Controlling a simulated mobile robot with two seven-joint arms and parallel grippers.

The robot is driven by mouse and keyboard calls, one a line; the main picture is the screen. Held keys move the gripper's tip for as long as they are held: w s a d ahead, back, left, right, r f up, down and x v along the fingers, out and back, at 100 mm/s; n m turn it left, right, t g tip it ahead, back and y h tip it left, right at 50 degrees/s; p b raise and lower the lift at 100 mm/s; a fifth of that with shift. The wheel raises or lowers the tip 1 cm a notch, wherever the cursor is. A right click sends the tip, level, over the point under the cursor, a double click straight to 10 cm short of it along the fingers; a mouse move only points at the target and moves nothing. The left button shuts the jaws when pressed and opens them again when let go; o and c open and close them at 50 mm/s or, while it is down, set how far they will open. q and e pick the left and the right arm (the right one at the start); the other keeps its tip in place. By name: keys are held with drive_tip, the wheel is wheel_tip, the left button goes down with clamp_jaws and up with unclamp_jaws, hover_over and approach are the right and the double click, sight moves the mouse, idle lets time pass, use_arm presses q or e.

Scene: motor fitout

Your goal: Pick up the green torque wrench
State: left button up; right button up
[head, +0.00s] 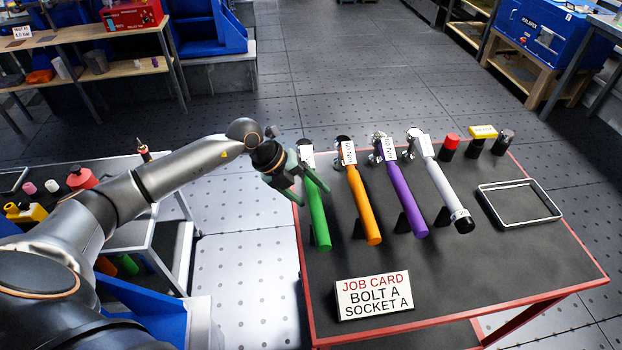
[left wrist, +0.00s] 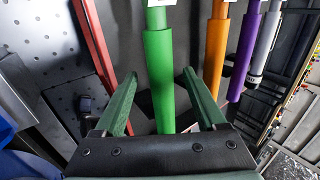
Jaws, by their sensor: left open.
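The green torque wrench (head: 318,222) is the leftmost of a row of wrenches on the dark table top. It has a green handle and a pale label near its upper end. My left gripper (head: 312,193) is over the wrench, near the upper part of its handle, and partly hides it. In the left wrist view, the green handle (left wrist: 166,85) runs between the two open fingers (left wrist: 159,76), with a gap on each side. I see no contact. My right gripper is in neither view.
An orange wrench (head: 364,205), a purple wrench (head: 404,198) and a white wrench (head: 441,185) lie to the right. A job card (head: 374,295) reads "BOLT A SOCKET A". An empty wire-rimmed tray (head: 483,203) is at right. The table's red edge (head: 303,290) runs along the left.

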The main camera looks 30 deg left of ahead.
use_arm(q)
drive_tip(key=x, duration=0.5)
drive_tip(key=shift+d, duration=0.25)
clamp_jaws()
idle(0.4)
idle(0.5)
drive_tip(key=shift+w+r, duration=0.1)
idle(0.4)
